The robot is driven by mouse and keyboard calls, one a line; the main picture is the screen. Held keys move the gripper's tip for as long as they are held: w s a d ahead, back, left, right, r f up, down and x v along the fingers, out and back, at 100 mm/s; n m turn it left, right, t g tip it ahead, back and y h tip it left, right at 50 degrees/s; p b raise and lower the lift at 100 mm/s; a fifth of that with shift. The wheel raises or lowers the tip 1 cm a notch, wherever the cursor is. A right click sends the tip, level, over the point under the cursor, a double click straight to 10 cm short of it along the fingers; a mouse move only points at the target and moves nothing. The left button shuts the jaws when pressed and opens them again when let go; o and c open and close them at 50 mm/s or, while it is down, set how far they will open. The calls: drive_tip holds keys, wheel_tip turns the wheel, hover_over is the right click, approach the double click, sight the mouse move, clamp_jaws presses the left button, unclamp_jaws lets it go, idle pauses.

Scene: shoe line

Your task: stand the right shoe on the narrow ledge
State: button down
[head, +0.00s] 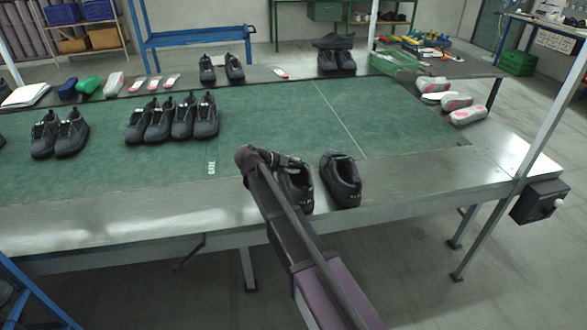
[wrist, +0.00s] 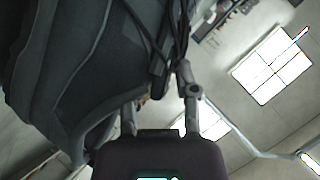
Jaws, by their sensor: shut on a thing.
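My gripper (head: 290,162) is shut on a black shoe (head: 304,190), which is partly hidden behind my arm in the head view. The exact grip on the shoe is partly hidden.
The green mat (head: 260,110) carries several black shoes (head: 160,120) at left. More shoes (head: 336,58) stand at the far edge. Pink-and-white pieces (head: 467,114) lie at right. The ledge right of the shoes is clear; a black box (head: 537,200) hangs at its end.

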drive_tip(key=shift+c, duration=1.8)
unclamp_jaws()
drive_tip(key=shift+a, duration=0.1)
drive_tip(key=p+v, duration=0.6)
drive_tip(key=v, duration=0.5)
drive_tip(key=shift+s+a+r, duration=0.15)
drive_tip(key=shift+s+r, duration=0.1)
drive_tip(key=shift+s, duration=0.1)
